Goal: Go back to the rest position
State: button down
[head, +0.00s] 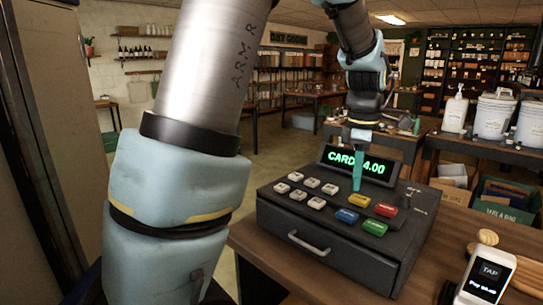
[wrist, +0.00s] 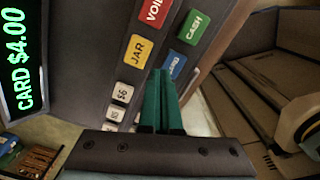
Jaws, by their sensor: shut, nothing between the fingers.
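My gripper (head: 357,175) is shut and empty, its green fingers pointing down over the cash register (head: 345,240), just behind the yellow key in the head view. I cannot tell whether the tips touch it. In the wrist view the closed fingers (wrist: 163,85) overlap the panel beside the yellow JAR key (wrist: 139,50) and blue key (wrist: 173,66). The green CASH key (wrist: 194,27) and red VOID key (wrist: 155,10) are further up. The register display (head: 359,164) reads CARD $4.00.
The register stands on a wooden counter (head: 280,278). A white card reader (head: 486,275) is at the front right. White buckets (head: 494,116) and a pump bottle (head: 455,112) stand on a table behind. Open air lies above the register.

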jog(key=s+a+f+m, duration=0.1)
jog(key=a+f+m, duration=0.1)
jog(key=a+m, duration=0.3)
jog(key=s+a+f+m+t, duration=0.1)
jog(key=s+a+f+m, duration=0.1)
jog(key=a, duration=1)
jog(key=s+a+f+m, duration=0.2)
jog(key=a+f+m, duration=0.2)
jog(key=a+m, duration=0.3)
jog(key=shift+s+a+m, duration=0.25)
jog(key=shift+a+m, duration=0.05)
jog(key=shift+a, duration=0.65)
jog(key=shift+f, duration=0.1)
